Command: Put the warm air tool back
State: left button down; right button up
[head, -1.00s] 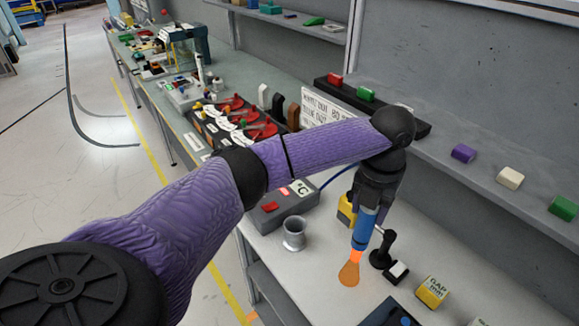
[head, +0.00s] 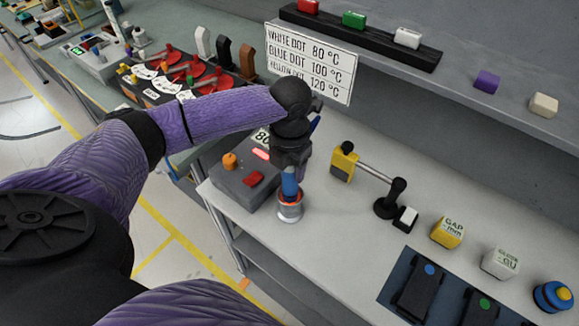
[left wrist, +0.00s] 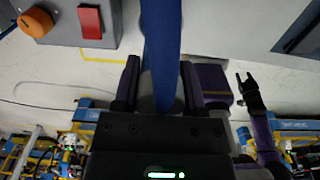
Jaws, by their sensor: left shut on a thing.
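The warm air tool (head: 290,183) has a blue body and stands nearly upright. My left gripper (head: 290,162) is shut on it from above. The tool's lower end is in the mouth of the small metal cup holder (head: 290,211), with an orange-red glow at the rim. Whether the tool rests on the cup's bottom is hidden. In the left wrist view the blue body (left wrist: 160,50) runs between the two fingers. My right gripper (left wrist: 247,86) shows small in the left wrist view, its fingers apart and empty.
A grey control box (head: 243,182) with an orange knob, red switch and lit display stands beside the cup. A yellow block (head: 343,162) and a black stand (head: 390,198) are to the right. A temperature sign (head: 311,62) hangs behind. Bench between cup and stand is clear.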

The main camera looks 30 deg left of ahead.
pick_arm(q)
jog(key=shift+f, duration=0.35)
jog(key=shift+c, duration=0.8)
grip_release()
notch_tip(320, 180, up, 12)
jog(key=shift+r+p, duration=0.15)
jog(key=shift+p, duration=0.95)
